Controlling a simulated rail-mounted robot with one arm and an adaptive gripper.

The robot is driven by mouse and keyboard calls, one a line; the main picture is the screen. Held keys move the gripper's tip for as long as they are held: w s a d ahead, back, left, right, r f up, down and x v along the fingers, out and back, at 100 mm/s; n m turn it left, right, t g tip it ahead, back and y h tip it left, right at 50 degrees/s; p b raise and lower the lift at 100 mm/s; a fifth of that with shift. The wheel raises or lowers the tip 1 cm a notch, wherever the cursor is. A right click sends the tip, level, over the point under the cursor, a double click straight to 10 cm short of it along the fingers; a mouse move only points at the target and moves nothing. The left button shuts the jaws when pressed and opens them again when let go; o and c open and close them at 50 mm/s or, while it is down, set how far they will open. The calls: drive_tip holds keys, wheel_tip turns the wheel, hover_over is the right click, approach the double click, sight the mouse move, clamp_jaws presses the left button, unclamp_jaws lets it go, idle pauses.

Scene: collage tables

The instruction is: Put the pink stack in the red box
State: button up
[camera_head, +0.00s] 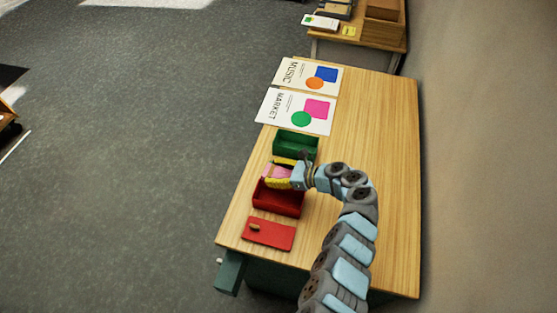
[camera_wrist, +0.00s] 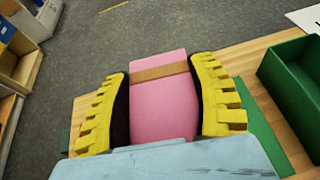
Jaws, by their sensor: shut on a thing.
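My gripper (camera_head: 272,173) has yellow fingers and is shut on the pink stack (camera_head: 276,171), a pink block with a brown band. In the wrist view the pink stack (camera_wrist: 163,105) sits between both fingers of my gripper (camera_wrist: 160,70). The open red box (camera_head: 279,203) stands on the wooden table, just below the gripper in the head view. The gripper and stack overlap the box's upper edge there; their height above it is hard to tell. The red box is not visible in the wrist view.
An open green box (camera_head: 297,145) stands just beyond the gripper. A flat red lid (camera_head: 268,234) lies near the table's front edge. MUSIC (camera_head: 306,76) and MARKET (camera_head: 293,111) sheets lie farther back. The table's right side (camera_head: 375,130) is clear.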

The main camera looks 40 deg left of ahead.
drive_tip(key=shift+n+g+h, duration=0.4)
drive_tip(key=shift+n+g, duration=0.1)
drive_tip(key=shift+n, duration=0.1)
drive_tip(key=d+f+b, duration=0.1)
drive_tip(key=s+f+b, duration=0.1)
drive_tip(key=b, duration=0.1)
drive_tip(key=s+d+f+b, duration=0.1)
drive_tip(key=f+b, duration=0.1)
drive_tip(key=shift+d+f, duration=0.1)
drive_tip(key=shift+d, duration=0.2)
drive_tip(key=shift+s+f, duration=0.15)
drive_tip(key=shift+f, duration=0.3)
drive_tip(key=o, duration=1.3)
drive_tip(key=shift+c, duration=0.2)
drive_tip(key=v, duration=1.2)
